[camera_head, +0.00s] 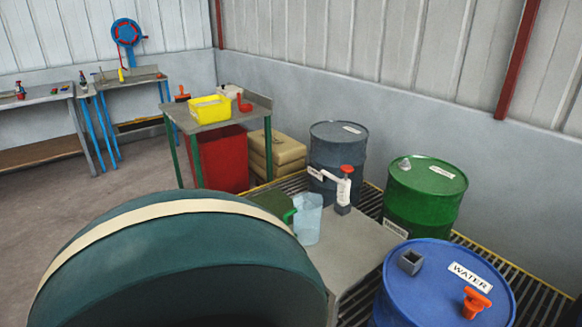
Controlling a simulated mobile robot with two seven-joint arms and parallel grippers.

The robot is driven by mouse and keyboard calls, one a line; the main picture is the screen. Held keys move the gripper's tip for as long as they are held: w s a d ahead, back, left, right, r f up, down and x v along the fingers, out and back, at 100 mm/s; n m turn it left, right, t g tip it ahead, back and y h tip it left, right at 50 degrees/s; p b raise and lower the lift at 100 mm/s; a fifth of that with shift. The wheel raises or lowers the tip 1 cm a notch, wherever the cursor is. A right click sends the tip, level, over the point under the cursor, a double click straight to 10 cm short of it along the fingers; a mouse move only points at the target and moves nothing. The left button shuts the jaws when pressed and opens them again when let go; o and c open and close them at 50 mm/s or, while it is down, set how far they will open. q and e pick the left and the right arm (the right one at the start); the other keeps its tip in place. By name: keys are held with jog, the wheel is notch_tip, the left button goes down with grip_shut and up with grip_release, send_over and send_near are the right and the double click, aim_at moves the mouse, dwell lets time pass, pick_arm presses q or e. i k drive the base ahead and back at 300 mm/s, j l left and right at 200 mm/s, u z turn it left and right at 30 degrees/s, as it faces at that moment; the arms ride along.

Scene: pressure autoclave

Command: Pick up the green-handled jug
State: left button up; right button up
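The green-handled jug (308,220) is a pale blue, see-through vessel. It stands upright on a grey table (350,250) in the middle of the view. Its green handle (289,214) is on its left side. The jug's lower left part is close to the edge of a large teal rounded body in the foreground. Neither of my grippers shows in this view.
The teal rounded body (180,240) with a cream band fills the lower left. A white dispenser with a red top (346,170) stands right of the jug. Blue (440,290), green (425,205) and dark (337,150) drums stand around on grating. Open floor lies left.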

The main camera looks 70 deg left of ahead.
aim_at(307, 212)
jog(key=u, duration=2.05)
